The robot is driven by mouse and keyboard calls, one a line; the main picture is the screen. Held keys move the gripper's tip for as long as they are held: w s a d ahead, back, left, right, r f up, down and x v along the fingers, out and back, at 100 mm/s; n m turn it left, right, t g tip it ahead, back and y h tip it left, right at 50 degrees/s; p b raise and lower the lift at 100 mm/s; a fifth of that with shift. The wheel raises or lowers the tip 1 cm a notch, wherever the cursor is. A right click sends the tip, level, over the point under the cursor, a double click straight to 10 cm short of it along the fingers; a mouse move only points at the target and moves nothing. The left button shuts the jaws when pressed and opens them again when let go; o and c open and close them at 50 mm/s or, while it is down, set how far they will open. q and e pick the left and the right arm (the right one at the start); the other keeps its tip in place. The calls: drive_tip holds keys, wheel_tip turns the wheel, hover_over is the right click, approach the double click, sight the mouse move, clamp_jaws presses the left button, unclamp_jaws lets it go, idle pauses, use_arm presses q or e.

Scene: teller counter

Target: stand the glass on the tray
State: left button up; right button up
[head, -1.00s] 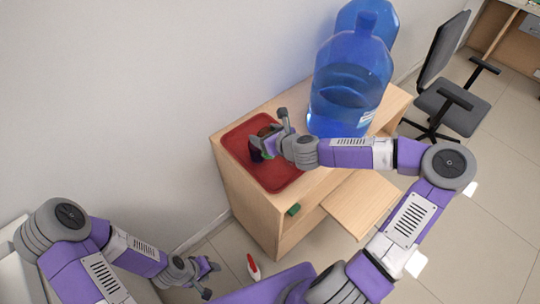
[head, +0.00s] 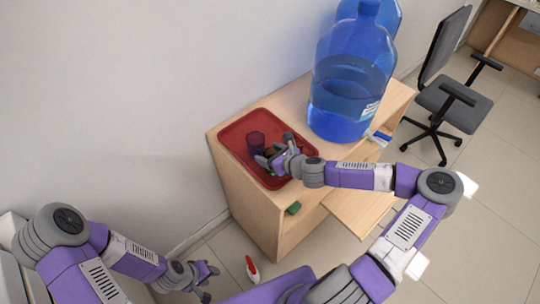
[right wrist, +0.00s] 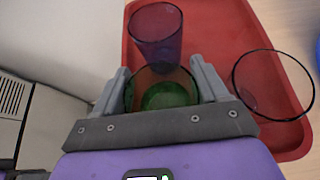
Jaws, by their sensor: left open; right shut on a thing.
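My right gripper (right wrist: 162,88) is shut on a green glass (right wrist: 160,92), which sits between its two fingers. In the head view this gripper (head: 268,163) is over the red tray (head: 232,138), and the green glass is mostly hidden by it. I cannot tell whether the glass touches the tray. A purple glass (head: 256,143) stands on the tray beside the gripper; in the right wrist view it (right wrist: 157,35) is just beyond the green glass. A clear dark-rimmed glass (right wrist: 272,88) shows at the right there. My left gripper (head: 205,278) is open and empty, low at the left.
Two large blue water bottles (head: 350,85) stand on the wooden cabinet behind the tray. A pull-out board (head: 360,205) juts from the front. A red-and-white object (head: 252,268) is on the floor. An office chair (head: 450,100) stands at right.

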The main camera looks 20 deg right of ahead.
drive_tip(key=shift+f, duration=0.1)
drive_tip(key=o, duration=1.4)
drive_tip(key=shift+s+r, duration=0.1)
drive_tip(key=shift+r, duration=0.1)
drive_tip(key=p+v, duration=0.3)
drive_tip(key=v, duration=0.8)
drive_tip(key=shift+s+d+r, duration=0.15)
drive_tip(key=shift+s, duration=0.2)
